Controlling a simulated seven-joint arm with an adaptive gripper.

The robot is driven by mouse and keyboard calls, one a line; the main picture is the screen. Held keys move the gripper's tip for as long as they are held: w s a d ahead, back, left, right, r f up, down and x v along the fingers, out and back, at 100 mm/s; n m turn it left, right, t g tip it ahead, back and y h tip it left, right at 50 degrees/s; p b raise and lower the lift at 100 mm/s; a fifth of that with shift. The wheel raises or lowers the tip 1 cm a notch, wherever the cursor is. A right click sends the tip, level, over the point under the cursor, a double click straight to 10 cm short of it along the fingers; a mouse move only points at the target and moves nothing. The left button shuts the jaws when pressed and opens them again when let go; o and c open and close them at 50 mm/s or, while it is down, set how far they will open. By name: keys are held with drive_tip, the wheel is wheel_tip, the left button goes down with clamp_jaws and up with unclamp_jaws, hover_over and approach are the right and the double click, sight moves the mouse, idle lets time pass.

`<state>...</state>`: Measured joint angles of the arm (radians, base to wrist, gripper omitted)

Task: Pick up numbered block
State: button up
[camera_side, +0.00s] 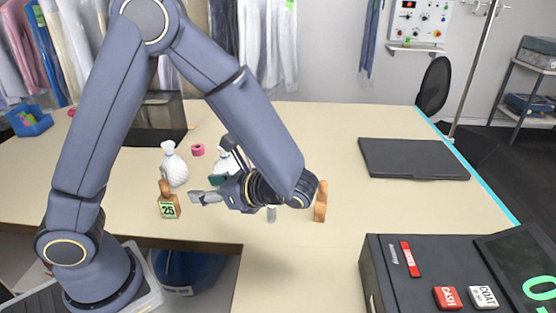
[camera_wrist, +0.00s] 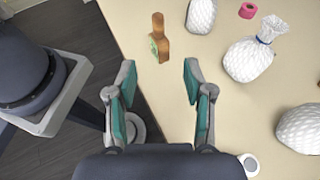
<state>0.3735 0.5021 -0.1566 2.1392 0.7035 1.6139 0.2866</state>
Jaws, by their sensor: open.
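The numbered block (camera_side: 168,207) is a wooden block with a green label reading 25 and a rounded wooden knob on top. It stands upright near the front edge of the table in the side view. In the wrist view the block (camera_wrist: 160,40) lies ahead of the fingertips, its label seen at a steep angle. My gripper (camera_side: 205,197) is just right of the block in the side view, pointing toward it. In the wrist view my gripper (camera_wrist: 159,82) has its fingers spread wide, with only bare tabletop between them. It is apart from the block.
White textured bags (camera_side: 174,165) stand behind the block, with a pink tape roll (camera_side: 197,150) nearby. Another wooden piece (camera_side: 320,202) stands right of my wrist. A black cash register (camera_side: 390,270) is at front right, a dark flat case (camera_side: 412,158) behind it. The table's middle right is clear.

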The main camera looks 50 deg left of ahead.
sight(166, 186)
drive_tip(key=x, duration=1.1)
drive_tip(key=shift+r+x, duration=0.15)
drive_tip(key=shift+x, duration=1.2)
drive_tip(key=shift+r+x, duration=0.15)
drive_tip(key=shift+x, duration=1.2)
drive_tip(key=shift+s, duration=0.15)
clamp_jaws()
